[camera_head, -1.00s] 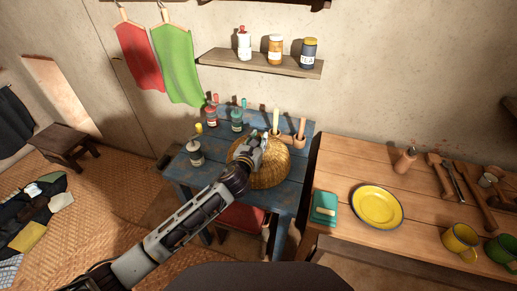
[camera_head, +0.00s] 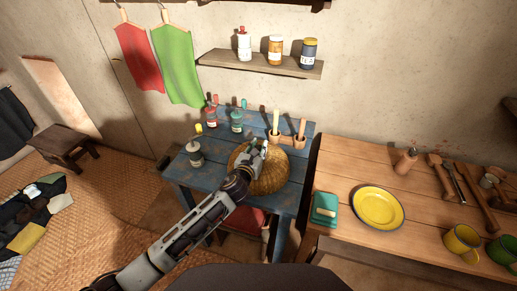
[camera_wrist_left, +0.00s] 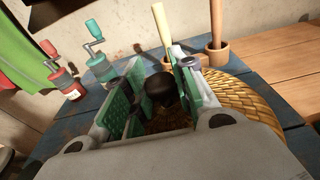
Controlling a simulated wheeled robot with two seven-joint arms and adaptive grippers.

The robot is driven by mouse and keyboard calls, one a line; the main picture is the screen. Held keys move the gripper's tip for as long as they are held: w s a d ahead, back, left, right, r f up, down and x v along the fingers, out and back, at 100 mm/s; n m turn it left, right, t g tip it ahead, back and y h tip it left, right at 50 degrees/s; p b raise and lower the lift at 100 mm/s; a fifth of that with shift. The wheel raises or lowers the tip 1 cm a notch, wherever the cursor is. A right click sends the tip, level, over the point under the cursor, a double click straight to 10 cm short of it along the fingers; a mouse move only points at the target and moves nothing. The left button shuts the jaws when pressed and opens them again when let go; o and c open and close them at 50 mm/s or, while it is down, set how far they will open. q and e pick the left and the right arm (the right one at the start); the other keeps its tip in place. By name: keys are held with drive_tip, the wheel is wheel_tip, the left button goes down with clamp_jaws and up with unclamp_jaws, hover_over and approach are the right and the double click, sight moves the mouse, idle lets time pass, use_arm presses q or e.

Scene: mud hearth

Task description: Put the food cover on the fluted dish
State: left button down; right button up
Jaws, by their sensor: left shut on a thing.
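The food cover is a woven straw dome (camera_head: 270,178) over the blue table; its dark knob (camera_wrist_left: 161,88) shows in the left wrist view. My left gripper (camera_head: 258,154) is above the dome, with its green-padded fingers shut on either side of the knob. The woven side of the cover also shows at the right in the wrist view (camera_wrist_left: 235,98). I cannot tell whether the cover's rim touches anything beneath it. I cannot make out a fluted dish; the area under the cover is hidden. My right gripper is not in view.
On the blue table (camera_head: 208,178) stand a pale grinder (camera_head: 195,155), red (camera_head: 211,117) and teal (camera_head: 236,121) grinders, and two wooden mortars with pestles (camera_head: 275,132) close behind the cover.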

use_arm(q)
drive_tip(key=shift+f, duration=0.45)
drive_tip(key=c, duration=1.2)
unclamp_jaws()
drive_tip(key=shift+o, duration=0.2)
drive_tip(key=shift+r, duration=0.1)
drive_tip(key=shift+r, duration=0.4)
drive_tip(key=shift+s+a, duration=0.2)
drive_tip(key=shift+s, duration=0.4)
drive_tip(key=v, duration=1)
drive_tip(key=shift+s, duration=0.35)
drive_tip(key=shift+a, duration=0.15)
